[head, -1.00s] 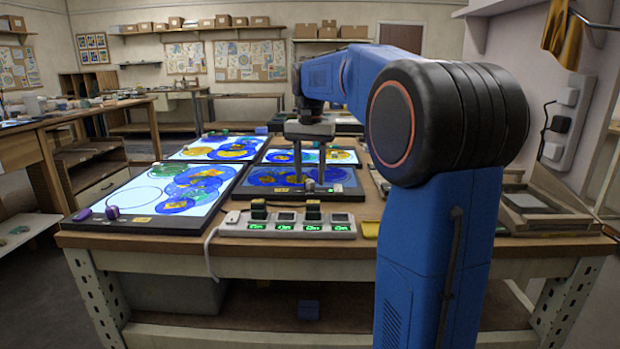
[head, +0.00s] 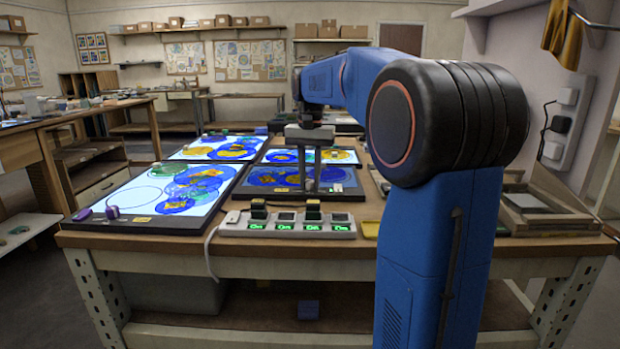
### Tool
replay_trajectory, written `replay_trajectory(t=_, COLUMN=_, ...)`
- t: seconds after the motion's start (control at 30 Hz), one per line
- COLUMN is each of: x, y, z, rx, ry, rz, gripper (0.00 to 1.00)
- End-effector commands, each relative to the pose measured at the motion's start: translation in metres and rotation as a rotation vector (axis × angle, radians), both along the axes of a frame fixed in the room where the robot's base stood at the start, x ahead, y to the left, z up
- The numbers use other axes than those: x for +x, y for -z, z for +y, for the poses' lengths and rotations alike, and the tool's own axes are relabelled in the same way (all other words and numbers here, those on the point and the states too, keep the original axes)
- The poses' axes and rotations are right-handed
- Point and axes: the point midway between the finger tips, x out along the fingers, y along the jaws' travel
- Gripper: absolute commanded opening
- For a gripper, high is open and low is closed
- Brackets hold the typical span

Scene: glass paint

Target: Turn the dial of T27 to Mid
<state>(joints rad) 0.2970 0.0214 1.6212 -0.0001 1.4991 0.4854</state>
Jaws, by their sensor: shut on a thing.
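A dim blue light panel (head: 345,190) with blue and yellow round shapes lies on the near bench, with a small yellow tag (head: 281,190) on its dark front edge. I cannot read T27 on any tag. My gripper (head: 309,188) points down at this front edge, its two fingers close together. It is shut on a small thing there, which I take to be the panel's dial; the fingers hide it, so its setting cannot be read.
A power strip (head: 287,226) with green displays and plugs stands just in front of my gripper. A shallow tray (head: 548,212) is at right.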

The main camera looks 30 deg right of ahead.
Motion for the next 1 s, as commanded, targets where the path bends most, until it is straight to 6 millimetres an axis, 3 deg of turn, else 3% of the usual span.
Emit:
replay_trajectory(t=0.27, x=0.0004, y=-0.0003, z=0.0004, rx=0.0, ry=-0.164, rz=0.0, gripper=0.0)
replay_trajectory(t=1.0, x=0.001, y=-0.0006, z=0.002, rx=0.0, ry=-0.817, rz=-0.001, gripper=0.0)
